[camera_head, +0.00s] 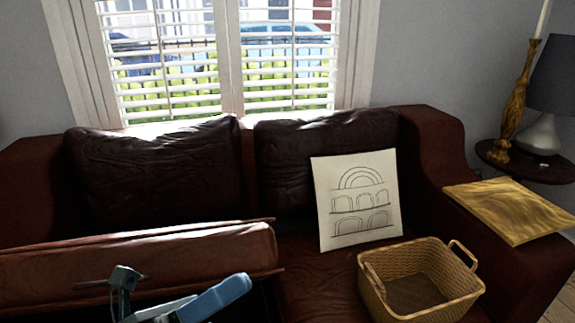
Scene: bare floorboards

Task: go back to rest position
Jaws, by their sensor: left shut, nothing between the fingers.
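My left gripper (125,281) shows at the bottom left, in front of the left seat cushion. It is shut and holds nothing. Blue parts of my own arm lie beside it, cut off by the bottom edge. My right gripper is not in view.
A brown leather sofa (437,160) spans the view. Its left seat cushion (180,255) sits higher than the right, with darkness below. A golden board (510,210) lies on the right armrest.

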